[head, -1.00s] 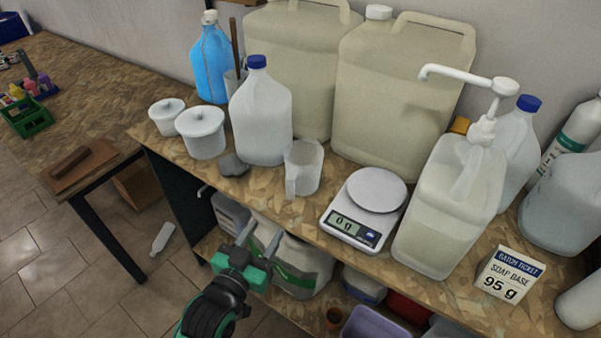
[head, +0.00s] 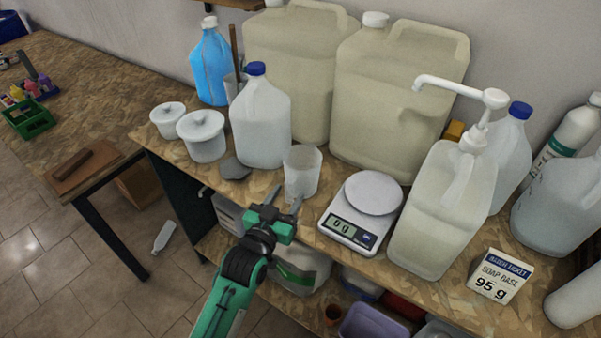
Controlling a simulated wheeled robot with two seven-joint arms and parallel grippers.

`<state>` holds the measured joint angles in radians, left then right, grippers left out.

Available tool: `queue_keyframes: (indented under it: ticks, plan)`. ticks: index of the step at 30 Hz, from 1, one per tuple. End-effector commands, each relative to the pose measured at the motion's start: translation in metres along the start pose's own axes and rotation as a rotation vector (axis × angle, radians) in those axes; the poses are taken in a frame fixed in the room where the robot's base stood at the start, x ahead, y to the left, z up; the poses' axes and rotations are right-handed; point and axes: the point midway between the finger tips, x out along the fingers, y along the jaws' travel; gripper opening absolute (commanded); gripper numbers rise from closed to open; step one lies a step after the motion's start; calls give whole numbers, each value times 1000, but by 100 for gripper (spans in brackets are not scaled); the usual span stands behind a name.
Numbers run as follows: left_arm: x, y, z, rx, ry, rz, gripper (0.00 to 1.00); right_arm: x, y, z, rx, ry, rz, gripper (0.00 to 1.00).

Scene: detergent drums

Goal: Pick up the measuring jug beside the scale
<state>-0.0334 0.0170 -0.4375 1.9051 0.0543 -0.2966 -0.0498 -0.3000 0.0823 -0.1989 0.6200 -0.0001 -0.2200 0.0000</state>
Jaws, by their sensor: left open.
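The measuring jug (head: 304,168), a translucent white cup, stands upright on the chipboard bench just left of the scale. The kitchen scale (head: 362,207) is white with a round plate; its plate is empty and its display seems to read 0 g. My left gripper (head: 285,196) is open at the front edge of the bench, just in front of the jug's lower part. Its fingers point toward the jug and overlap its lower front in the picture; I cannot tell whether they touch. My right gripper is not in view.
A jug with a blue cap (head: 262,120) and a dark stone-like lump (head: 235,168) stand left of the measuring jug. Large cream drums (head: 390,105) stand behind. A pump bottle (head: 440,215) is right of the scale, with a 95 g soap base ticket (head: 498,277) beyond.

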Motion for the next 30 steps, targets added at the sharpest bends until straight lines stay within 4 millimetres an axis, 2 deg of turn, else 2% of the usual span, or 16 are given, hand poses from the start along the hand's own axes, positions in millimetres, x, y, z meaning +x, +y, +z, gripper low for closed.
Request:
queue_keyframes:
  ticks: [3,6,13,14,18,21,30]
  plan:
    - [15,0,-1,0,-1,0,45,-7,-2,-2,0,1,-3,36]
    - [21,0,-1,1,0,0,45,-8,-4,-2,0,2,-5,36]
    - [22,0,0,1,0,0,45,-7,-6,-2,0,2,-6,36]
    - [22,0,0,1,0,0,44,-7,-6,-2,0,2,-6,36]
    - [22,0,0,1,-1,0,16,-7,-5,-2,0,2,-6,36]
    - [22,0,0,1,-1,0,0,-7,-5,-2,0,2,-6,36]
    - [22,0,-1,1,0,0,0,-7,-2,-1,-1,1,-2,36]
